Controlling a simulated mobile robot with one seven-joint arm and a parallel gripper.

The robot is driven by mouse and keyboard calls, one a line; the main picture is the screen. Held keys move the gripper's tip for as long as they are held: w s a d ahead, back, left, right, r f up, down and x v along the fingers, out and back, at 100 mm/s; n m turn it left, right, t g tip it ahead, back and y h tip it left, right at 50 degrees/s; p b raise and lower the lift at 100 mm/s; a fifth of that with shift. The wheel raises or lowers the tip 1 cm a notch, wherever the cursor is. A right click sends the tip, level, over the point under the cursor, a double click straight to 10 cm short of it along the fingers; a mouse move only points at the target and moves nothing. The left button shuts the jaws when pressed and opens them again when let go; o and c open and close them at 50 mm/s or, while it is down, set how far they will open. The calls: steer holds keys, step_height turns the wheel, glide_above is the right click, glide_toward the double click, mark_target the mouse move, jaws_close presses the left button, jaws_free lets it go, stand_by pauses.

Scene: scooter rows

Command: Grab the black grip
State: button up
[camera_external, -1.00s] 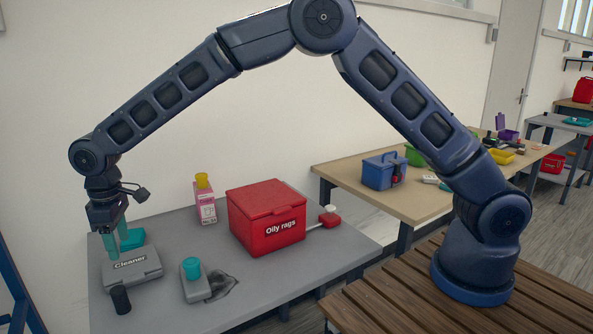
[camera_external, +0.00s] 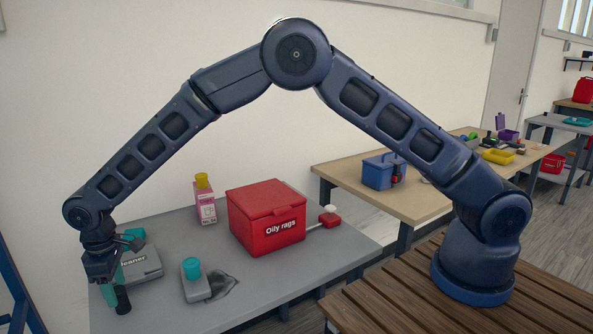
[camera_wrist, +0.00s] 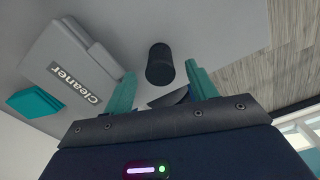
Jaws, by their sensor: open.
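The black grip (camera_external: 123,299) is a small dark cylinder standing on the grey table near its front left edge. In the wrist view the black grip (camera_wrist: 160,65) shows whole, just beyond and between the teal fingertips. My gripper (camera_external: 112,288) is open and low, beside the grip, with a teal finger partly overlapping it in the external view. In the wrist view my gripper (camera_wrist: 160,82) has its two fingers apart with nothing held between them. I cannot tell whether a finger touches the grip.
A grey piece with a teal cap (camera_external: 194,280), a pink bottle (camera_external: 205,203) and a red Oily rags bin (camera_external: 266,217) stand farther right.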

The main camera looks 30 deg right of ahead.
mark_target(116, 289)
steer(key=shift+f, duration=1.95)
steer(key=c, duration=1.1)
steer(key=shift+o, duration=0.2)
steer(key=shift+r, duration=0.15)
